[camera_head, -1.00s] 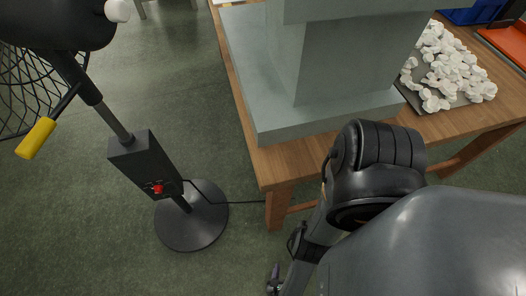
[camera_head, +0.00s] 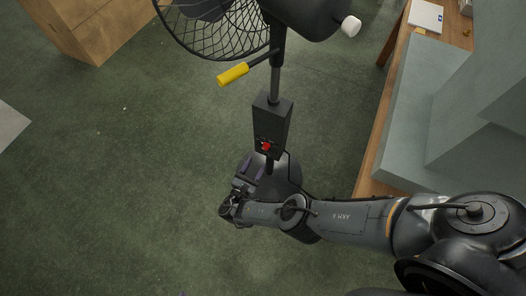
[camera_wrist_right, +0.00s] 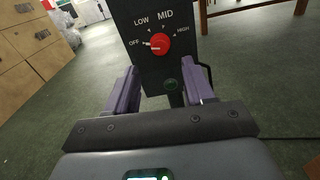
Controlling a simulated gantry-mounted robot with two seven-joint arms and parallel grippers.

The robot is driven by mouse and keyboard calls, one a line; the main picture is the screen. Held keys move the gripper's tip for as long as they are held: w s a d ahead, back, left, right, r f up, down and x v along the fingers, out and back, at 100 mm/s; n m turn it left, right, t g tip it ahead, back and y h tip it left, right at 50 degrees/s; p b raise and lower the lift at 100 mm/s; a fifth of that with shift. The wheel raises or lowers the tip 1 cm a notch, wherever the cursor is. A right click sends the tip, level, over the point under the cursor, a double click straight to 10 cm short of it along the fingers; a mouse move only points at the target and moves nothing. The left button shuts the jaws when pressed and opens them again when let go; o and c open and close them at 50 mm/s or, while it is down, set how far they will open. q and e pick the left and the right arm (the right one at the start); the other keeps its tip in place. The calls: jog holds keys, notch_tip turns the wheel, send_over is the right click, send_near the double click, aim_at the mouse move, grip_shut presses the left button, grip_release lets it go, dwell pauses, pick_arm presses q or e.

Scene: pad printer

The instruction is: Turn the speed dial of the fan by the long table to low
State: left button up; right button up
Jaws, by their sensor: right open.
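The fan's black control box (camera_head: 271,122) is on its post, with a red speed dial (camera_head: 266,146) on the front. In the right wrist view the dial (camera_wrist_right: 159,44) is close and unobstructed, with OFF, LOW, MID and HIGH printed around it. Its pale mark seems to point left, toward OFF. My right gripper (camera_head: 253,170) is open and empty just in front of and below the box. In the wrist view its two purple fingers (camera_wrist_right: 163,88) stand apart, either side of the box's lower part, with the dial beyond and above them. My left gripper is not in view.
The fan's wire cage (camera_head: 215,30), yellow handle (camera_head: 233,74) and motor housing (camera_head: 310,14) are above the box. The round base (camera_head: 285,180) is below. The long table (camera_head: 376,150) with a grey machine is at right.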

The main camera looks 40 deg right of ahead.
aim_at(264, 149)
jog(key=x, duration=0.7)
jog(key=shift+b, duration=0.3)
jog(key=shift+c, duration=0.4)
grip_shut()
